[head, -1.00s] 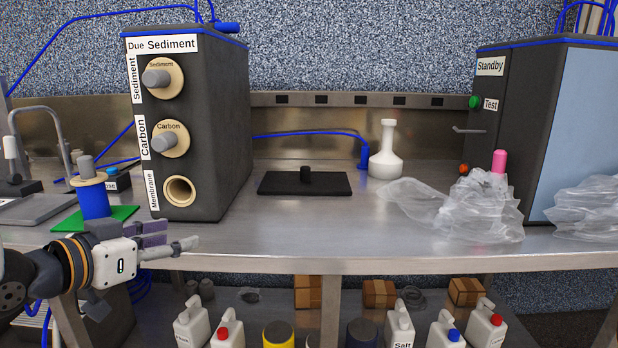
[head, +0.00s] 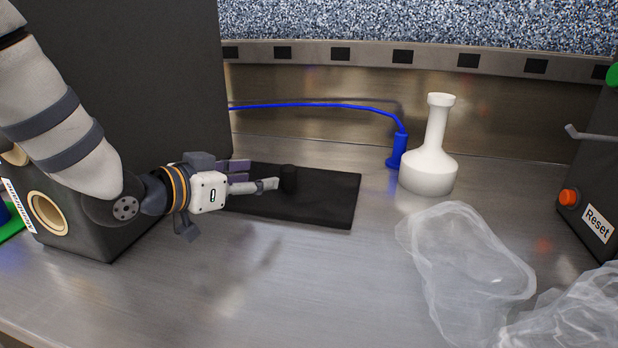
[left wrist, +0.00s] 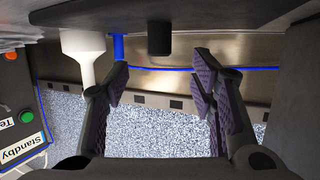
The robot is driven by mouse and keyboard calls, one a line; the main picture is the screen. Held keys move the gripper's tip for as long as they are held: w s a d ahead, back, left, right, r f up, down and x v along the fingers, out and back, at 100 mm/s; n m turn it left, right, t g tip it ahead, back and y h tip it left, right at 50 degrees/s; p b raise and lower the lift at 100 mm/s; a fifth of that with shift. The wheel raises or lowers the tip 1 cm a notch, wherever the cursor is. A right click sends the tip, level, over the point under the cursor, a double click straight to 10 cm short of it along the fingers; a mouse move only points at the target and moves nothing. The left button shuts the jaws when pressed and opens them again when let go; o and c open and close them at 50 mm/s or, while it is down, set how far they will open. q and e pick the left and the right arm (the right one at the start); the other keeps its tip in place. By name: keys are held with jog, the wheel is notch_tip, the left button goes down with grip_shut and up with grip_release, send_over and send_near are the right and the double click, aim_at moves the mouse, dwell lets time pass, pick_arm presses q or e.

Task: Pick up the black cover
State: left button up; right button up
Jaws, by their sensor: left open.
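The black cover (head: 325,200) is a flat dark plate with a short upright knob (head: 289,178), lying on the steel bench. My left gripper (head: 262,176) reaches in from the left over the plate's left part, its fingertips close to the knob. In the left wrist view, which is upside down, the plate (left wrist: 215,19) runs along the top and the knob (left wrist: 159,38) shows between the lines of the two open, purple-padded fingers (left wrist: 160,76). Whether a finger touches the knob cannot be told. The plate's left end is partly hidden by the gripper. My right gripper is out of view.
A dark cabinet (head: 120,110) stands left, behind my arm. A white flask (head: 430,165) and a blue fitting (head: 396,152) with a blue tube stand right of the cover. Clear plastic bags (head: 470,265) lie front right. Bench in front of the cover is clear.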

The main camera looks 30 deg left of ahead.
aim_at(283, 170)
pick_arm(q)
jog(key=x, duration=1)
jog(key=shift+w+d+r, duration=0.1)
jog(key=shift+w+r, duration=0.05)
jog(key=shift+r, duration=0.15)
grip_shut()
